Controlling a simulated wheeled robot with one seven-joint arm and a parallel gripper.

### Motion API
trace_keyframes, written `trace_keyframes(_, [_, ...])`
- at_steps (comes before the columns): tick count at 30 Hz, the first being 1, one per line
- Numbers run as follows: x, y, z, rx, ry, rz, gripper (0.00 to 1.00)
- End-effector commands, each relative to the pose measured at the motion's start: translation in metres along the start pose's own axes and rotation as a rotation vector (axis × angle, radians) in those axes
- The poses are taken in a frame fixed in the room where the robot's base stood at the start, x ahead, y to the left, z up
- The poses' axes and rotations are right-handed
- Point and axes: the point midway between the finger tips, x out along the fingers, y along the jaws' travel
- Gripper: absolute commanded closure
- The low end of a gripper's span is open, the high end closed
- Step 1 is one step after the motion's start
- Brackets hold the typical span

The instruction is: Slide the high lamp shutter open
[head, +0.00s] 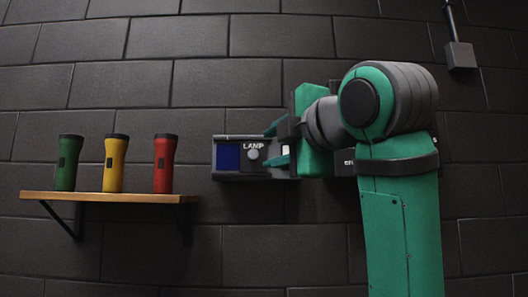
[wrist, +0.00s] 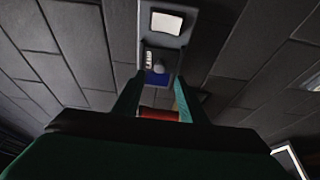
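The lamp box (head: 228,175) is a grey wall-mounted unit marked "LAMP", left of my gripper in the head view. A blue panel (head: 228,156) shows at its left, and a grey round knob (head: 253,154) sits beside it under the label. My gripper (head: 274,146) points left with its two teal fingers apart, close to the knob's right side. Whether the fingers touch the knob cannot be told. In the wrist view, my open fingers (wrist: 158,98) show with a blue panel (wrist: 158,76) beyond them. My arm and gripper hide the right part of the box.
A wooden shelf (head: 110,197) at left holds a green flashlight (head: 67,163), a yellow one (head: 114,163) and a red one (head: 163,164). A grey wall box (head: 460,55) hangs at upper right. A bright white panel (wrist: 166,22) shows in the wrist view.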

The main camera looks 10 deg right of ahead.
Motion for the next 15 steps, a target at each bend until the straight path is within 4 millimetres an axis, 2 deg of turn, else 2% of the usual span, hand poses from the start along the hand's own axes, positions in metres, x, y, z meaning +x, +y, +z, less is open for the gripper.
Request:
trace_keyframes(3, [-0.017,0.0,0.002,-0.001,-0.003,0.001,0.62])
trace_keyframes(6, [-0.025,0.0,0.002,0.0,-0.003,0.0,0.62])
trace_keyframes(15, [-0.031,0.0,0.004,0.0,-0.007,-0.001,0.62])
